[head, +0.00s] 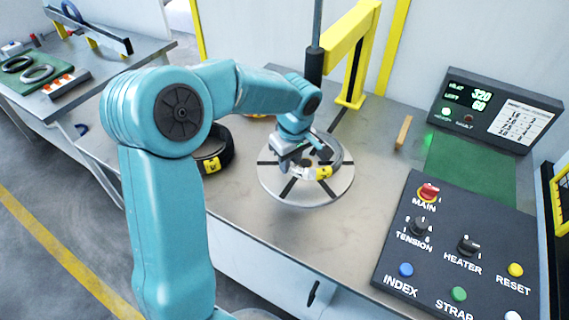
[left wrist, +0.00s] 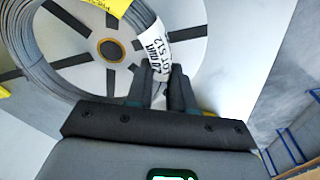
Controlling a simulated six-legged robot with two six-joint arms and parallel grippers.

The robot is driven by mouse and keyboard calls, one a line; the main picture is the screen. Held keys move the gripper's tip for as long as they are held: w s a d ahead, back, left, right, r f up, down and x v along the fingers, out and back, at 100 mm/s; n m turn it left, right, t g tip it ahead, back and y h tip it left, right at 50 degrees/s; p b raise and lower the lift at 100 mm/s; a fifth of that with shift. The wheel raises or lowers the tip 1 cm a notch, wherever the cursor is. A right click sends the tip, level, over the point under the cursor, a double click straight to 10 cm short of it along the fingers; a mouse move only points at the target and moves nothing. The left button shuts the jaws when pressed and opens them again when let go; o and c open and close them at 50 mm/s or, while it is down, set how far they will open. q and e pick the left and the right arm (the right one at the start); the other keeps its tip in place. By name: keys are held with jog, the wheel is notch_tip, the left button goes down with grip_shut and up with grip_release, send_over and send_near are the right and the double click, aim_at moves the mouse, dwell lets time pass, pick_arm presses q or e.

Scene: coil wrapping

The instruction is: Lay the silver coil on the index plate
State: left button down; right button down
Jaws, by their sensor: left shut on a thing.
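The silver coil (head: 337,152) is a grey ring with a yellow tag and a white printed label. The index plate (head: 306,195) is a pale round disc with dark radial slots. My left gripper (head: 298,160) is over the plate, shut on the coil. In the left wrist view, the fingers (left wrist: 160,88) pinch the coil (left wrist: 38,70) at its white label, and the ring loops around the plate's hub (left wrist: 111,50). The coil is over the plate (left wrist: 188,45); I cannot tell whether it touches it. My arm hides part of the coil. My right gripper is not in view.
A black coil (head: 221,158) with a yellow tag lies left of the plate. A yellow frame (head: 350,50) and a dark vertical post (head: 315,65) stand behind it. A control panel (head: 450,245) is at the right. A side table (head: 100,75) holds other coils.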

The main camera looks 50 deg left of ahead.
pick_arm(q)
jog(key=shift+a, duration=0.3)
jog(key=f, duration=0.1)
jog(key=a+f, duration=0.1)
jog(key=shift+s+f+p, duration=0.1)
jog(key=shift+f+p, duration=0.2)
jog(key=shift+f, duration=0.5)
jog(key=c, duration=1)
grip_release()
jog(key=shift+f, duration=0.1)
jog(key=shift+d, duration=0.1)
